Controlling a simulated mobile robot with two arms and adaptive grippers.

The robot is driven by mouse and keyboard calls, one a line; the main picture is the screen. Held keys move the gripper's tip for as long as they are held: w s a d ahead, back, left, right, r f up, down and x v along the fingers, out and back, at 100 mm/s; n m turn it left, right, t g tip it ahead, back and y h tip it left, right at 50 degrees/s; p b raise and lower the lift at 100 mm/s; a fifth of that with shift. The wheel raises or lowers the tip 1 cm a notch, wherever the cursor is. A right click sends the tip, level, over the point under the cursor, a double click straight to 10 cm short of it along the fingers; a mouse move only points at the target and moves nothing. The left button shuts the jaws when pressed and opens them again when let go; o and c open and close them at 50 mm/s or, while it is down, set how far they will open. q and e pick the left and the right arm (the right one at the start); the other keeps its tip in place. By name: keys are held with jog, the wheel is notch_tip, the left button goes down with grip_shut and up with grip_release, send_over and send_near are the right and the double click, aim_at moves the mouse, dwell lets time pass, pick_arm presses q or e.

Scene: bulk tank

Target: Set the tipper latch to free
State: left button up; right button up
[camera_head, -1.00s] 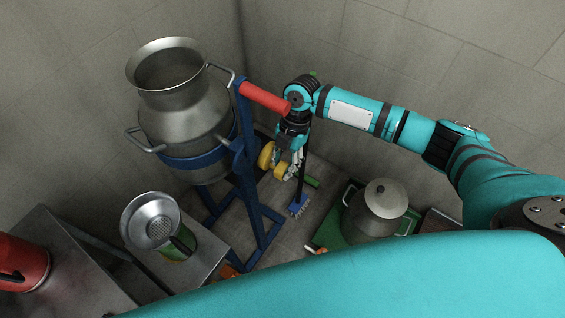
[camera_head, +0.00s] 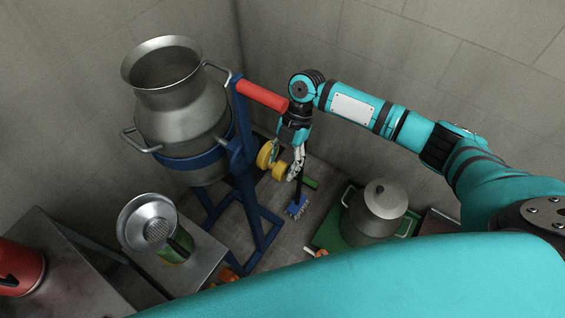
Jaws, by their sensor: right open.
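The tipper is a blue frame (camera_head: 246,190) that carries a large metal milk can (camera_head: 182,118) in a blue band, upright. A red handle (camera_head: 262,95) sticks out from the top of the frame to the right. A yellow knob-like part (camera_head: 265,156), perhaps the latch, sits right of the frame, with a second yellow piece (camera_head: 279,170) beside it. My right gripper (camera_head: 287,165) points down with its fingers apart, close to the yellow parts; I cannot tell whether it touches them. My left gripper is not in view.
A lidded pot (camera_head: 377,210) stands on a green base at the right. A brush with a blue head (camera_head: 297,209) is on the floor. A metal strainer bowl (camera_head: 150,222) and a red container (camera_head: 20,265) stand on surfaces at the left. Walls close in behind.

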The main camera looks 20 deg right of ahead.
jog(key=v, duration=1.1)
jog(key=shift+d+r, duration=0.2)
jog(key=shift+w, duration=0.1)
